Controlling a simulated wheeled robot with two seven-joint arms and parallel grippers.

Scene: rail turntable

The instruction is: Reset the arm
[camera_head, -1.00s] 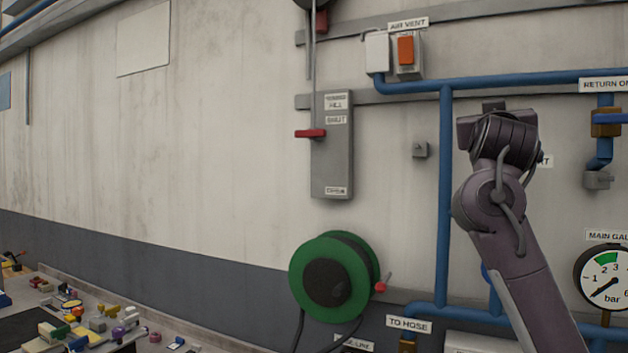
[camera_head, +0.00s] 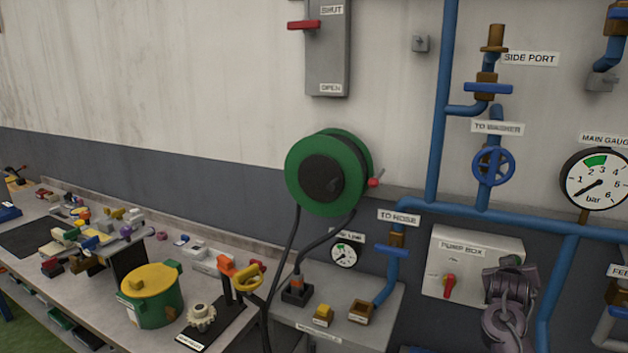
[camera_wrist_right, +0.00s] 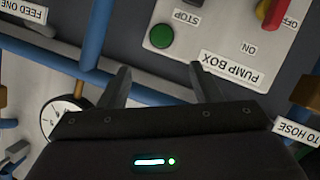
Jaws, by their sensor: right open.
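My right arm comes up at the lower right of the head view, in front of the pump box (camera_head: 464,247). My right gripper also shows in the right wrist view (camera_wrist_right: 160,82), with its two fingers apart and nothing between them. In that view, turned upside down, the pump box (camera_wrist_right: 222,45) lies beyond the fingers, with a green button (camera_wrist_right: 161,36) and a red switch (camera_wrist_right: 277,14). A gap seems to lie between the fingers and the box. My left gripper is not in view.
Blue pipes (camera_head: 442,120) and a main gauge (camera_head: 594,181) are on the wall. A green hose reel (camera_head: 304,172) hangs left of them. A bench at left holds a green pot with a yellow lid (camera_head: 150,294), a gear (camera_head: 201,317) and several small parts.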

